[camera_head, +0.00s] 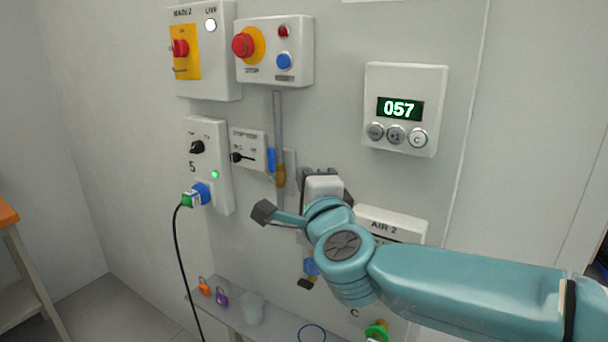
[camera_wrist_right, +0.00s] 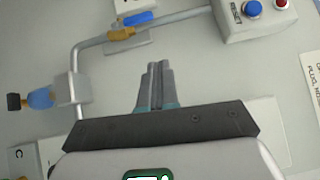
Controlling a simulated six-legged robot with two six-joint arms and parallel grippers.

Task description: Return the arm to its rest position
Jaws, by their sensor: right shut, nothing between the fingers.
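My right arm (camera_head: 460,287) reaches in from the right in the head view, in front of the wall panel. Its white gripper body shows near the middle of that view, and the fingers are hidden behind it. In the right wrist view my right gripper (camera_wrist_right: 156,66) is shut, with its two grey fingers together and nothing between them. The fingers point toward the wall, close to a grey pipe (camera_wrist_right: 94,45), and do not visibly hold or touch anything. My left gripper is not in view.
The wall holds a red and blue button box (camera_head: 300,72), a display reading 057 (camera_head: 400,108), an AIR 2 box (camera_head: 400,219) partly behind my arm, and a black cable (camera_head: 180,262) at left. A low shelf (camera_head: 233,315) bears padlocks and a cup.

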